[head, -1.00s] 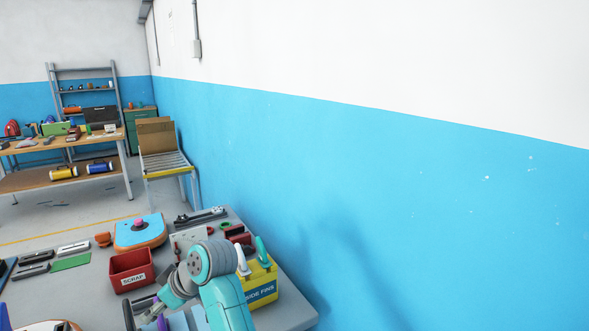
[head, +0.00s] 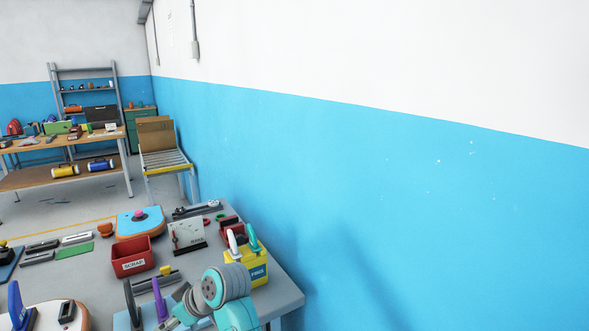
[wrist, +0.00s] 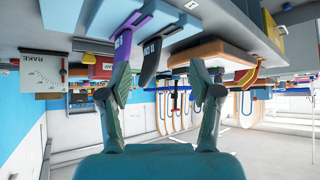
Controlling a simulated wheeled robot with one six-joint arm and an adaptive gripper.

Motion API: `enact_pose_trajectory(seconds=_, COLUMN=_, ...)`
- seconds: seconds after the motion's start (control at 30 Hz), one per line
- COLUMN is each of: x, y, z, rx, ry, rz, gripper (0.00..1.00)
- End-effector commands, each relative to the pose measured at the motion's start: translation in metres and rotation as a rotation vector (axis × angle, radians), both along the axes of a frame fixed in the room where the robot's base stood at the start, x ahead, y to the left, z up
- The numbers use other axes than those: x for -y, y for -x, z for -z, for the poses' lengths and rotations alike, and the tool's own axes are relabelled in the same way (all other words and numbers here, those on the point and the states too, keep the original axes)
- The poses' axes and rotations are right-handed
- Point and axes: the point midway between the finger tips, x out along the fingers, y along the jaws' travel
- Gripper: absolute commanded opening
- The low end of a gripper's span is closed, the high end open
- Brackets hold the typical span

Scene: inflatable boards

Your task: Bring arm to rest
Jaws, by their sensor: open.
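My gripper (wrist: 160,78) is open and empty in the wrist view, which looks upside down. A purple fin (wrist: 124,40) and a black fin (wrist: 151,60) show near its left finger; I see no contact with either. In the head view my arm (head: 222,290) is folded low over the near right of the grey table, and its gripper end is mostly hidden. The purple fin (head: 160,301) and black fin (head: 131,304) stand upright just left of the arm.
A red scrap bin (head: 133,260), a yellow fin bin (head: 259,272) and a white gauge board (head: 188,235) stand on the table (head: 85,276). A board with a blue fin (head: 16,306) is at near left. The blue wall (head: 400,220) rises along the right.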

Motion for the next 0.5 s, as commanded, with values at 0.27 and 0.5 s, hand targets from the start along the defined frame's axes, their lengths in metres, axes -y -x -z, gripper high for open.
enact_pose_trajectory(seconds=0.27, x=0.036, y=0.003, z=0.056, rx=-0.005, ry=-0.021, rz=0.111, gripper=0.64)
enact_pose_trajectory(seconds=0.5, x=0.096, y=0.02, z=0.131, rx=0.002, ry=-0.051, rz=0.281, gripper=0.64)
